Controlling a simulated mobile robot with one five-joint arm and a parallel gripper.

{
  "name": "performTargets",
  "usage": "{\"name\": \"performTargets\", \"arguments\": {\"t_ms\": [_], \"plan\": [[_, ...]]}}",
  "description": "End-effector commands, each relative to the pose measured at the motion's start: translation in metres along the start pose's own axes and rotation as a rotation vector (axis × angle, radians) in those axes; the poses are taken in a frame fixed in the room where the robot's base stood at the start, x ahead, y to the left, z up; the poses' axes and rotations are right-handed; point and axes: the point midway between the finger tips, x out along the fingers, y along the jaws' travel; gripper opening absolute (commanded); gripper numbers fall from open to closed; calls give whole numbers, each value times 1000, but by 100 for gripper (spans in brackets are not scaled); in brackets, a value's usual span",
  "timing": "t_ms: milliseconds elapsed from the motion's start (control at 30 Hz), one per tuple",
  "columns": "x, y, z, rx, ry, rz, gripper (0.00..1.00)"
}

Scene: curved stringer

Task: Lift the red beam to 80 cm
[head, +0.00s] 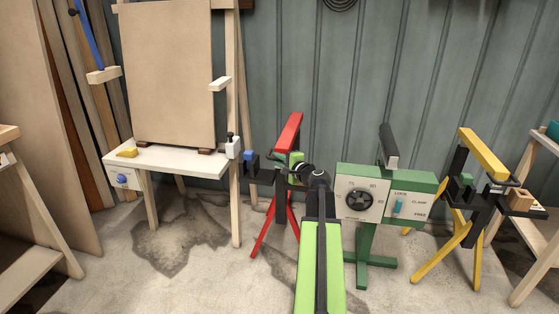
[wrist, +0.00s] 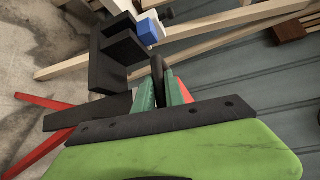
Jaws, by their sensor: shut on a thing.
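The red beam (head: 289,132) sits tilted on top of a stand with splayed red legs (head: 265,233) and a black bracket (head: 260,175). My gripper (head: 297,172) is at this stand, just below the beam, with its tips largely hidden behind my arm. In the wrist view my gripper's green fingers (wrist: 159,86) are shut on a narrow dark piece (wrist: 158,68), which seems part of the stand. The black bracket (wrist: 112,55) and a blue block (wrist: 148,30) are beside the fingers. A red leg (wrist: 40,103) shows at lower left.
A green console (head: 390,180) with a dial and a lock/clamp/free switch stands right of my arm. A yellow-beamed stand (head: 482,152) is farther right. A white-topped table (head: 180,160) with a brown panel (head: 170,70) stands left. Concrete floor is open at front left.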

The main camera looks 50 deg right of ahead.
Motion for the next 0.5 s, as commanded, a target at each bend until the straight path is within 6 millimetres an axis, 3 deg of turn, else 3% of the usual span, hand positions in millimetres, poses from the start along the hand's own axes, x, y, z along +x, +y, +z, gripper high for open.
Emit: {"name": "performTargets", "arguments": {"t_ms": [167, 500], "plan": [[-4, -15, -2, -2, 10, -1, 0], [-16, -91, 7, 0, 12, -3, 0]]}}
